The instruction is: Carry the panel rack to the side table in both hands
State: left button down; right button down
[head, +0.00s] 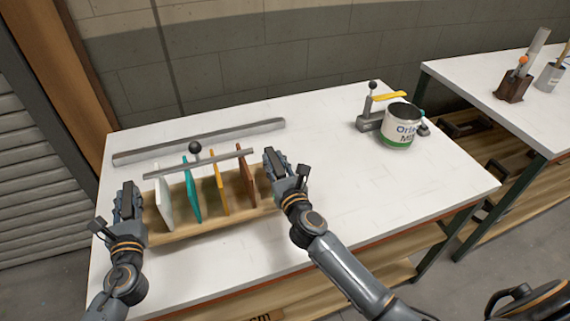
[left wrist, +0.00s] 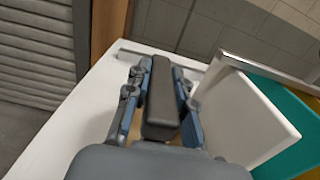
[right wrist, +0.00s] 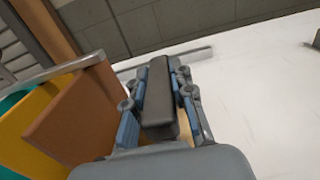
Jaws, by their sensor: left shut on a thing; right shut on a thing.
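The panel rack (head: 210,231) has a wooden base with upright white, teal, yellow and brown panels. It is at the left of the white workbench; I cannot tell whether its base touches the top. My left gripper (head: 128,203) is shut on a dark grip at its left end; this grip (left wrist: 160,105) fills the jaws in the left wrist view. My right gripper (head: 280,170) is shut on the matching grip at the right end, and that grip (right wrist: 158,100) shows in the right wrist view. The side table (head: 490,85), white-topped, stands at the right.
A grey rail (head: 200,142) lies behind the rack. A brown holder (head: 513,88) and a cup (head: 550,77) are on the side table. The bench middle is clear.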

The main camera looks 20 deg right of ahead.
pick_arm(q)
jog(key=shift+d+f, duration=0.1)
jog(key=shift+f, duration=0.35)
pick_arm(e)
jog(key=shift+f, duration=0.5)
pick_arm(q)
jog(key=shift+d+r, duration=0.1)
jog(key=shift+r, duration=0.05)
pick_arm(e)
jog(key=shift+d+r, duration=0.1)
jog(key=shift+d, duration=0.05)
